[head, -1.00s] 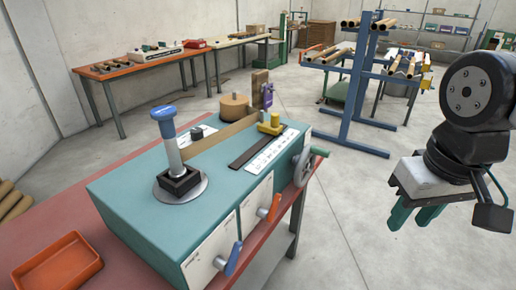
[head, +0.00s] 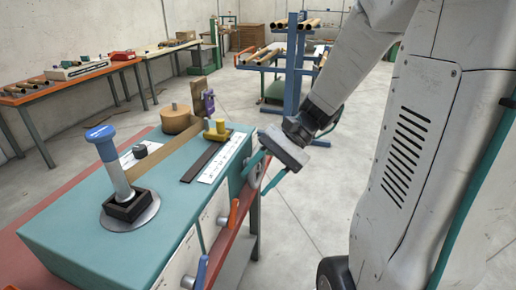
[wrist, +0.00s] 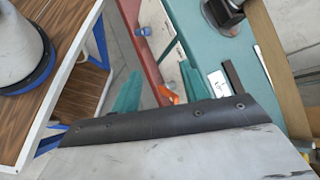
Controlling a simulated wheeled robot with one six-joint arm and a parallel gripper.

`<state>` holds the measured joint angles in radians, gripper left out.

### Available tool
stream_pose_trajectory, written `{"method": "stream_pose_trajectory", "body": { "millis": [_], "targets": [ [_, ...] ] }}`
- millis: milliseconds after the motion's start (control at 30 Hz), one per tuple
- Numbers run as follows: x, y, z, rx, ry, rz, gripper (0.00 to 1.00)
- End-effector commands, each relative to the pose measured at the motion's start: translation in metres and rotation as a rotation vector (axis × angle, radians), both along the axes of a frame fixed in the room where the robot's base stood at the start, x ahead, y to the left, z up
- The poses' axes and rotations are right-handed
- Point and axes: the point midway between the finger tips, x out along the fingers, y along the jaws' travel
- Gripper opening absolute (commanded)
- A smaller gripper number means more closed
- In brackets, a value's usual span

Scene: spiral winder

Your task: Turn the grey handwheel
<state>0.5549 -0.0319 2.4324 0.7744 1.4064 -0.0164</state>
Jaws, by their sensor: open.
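The grey handwheel (head: 255,177) is on the right side of the teal winder machine (head: 70,230) in the head view. It is partly hidden by my gripper. My gripper (head: 263,170) is open, with its green fingers apart at the handwheel, one on each side of the part that shows. I cannot tell whether they touch it. In the wrist view my fingers (wrist: 160,90) are spread, and I cannot make out the handwheel there.
An orange lever (head: 234,213) and a blue lever (head: 201,272) stick out from the machine's front. A blue rack with tubes (head: 292,70) stands behind. Open floor lies right of the machine.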

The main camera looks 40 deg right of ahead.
Motion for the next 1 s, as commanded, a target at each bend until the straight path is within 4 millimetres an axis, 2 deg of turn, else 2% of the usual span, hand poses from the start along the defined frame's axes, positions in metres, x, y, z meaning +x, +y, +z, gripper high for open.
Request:
{"method": "stream_pose_trajectory", "body": {
  "millis": [100, 233, 300, 400, 533, 600, 733, 1000],
  "targets": [
    [0.031, -0.038, -0.02, 0.198, 0.059, -0.238, 0.44],
    [0.058, -0.09, -0.044, 0.399, 0.086, -0.497, 0.44],
    [0.067, -0.12, -0.058, 0.492, 0.089, -0.626, 0.44],
    [0.073, -0.153, -0.075, 0.59, 0.087, -0.768, 0.44],
    [0.075, -0.185, -0.091, 0.673, 0.077, -0.893, 0.44],
    [0.085, -0.192, -0.082, 0.708, 0.034, -0.926, 0.44],
    [0.095, -0.197, -0.077, 0.739, 0.003, -0.957, 0.44],
    [0.127, -0.171, -0.076, 0.739, 0.004, -0.955, 0.44]
  ]
}}
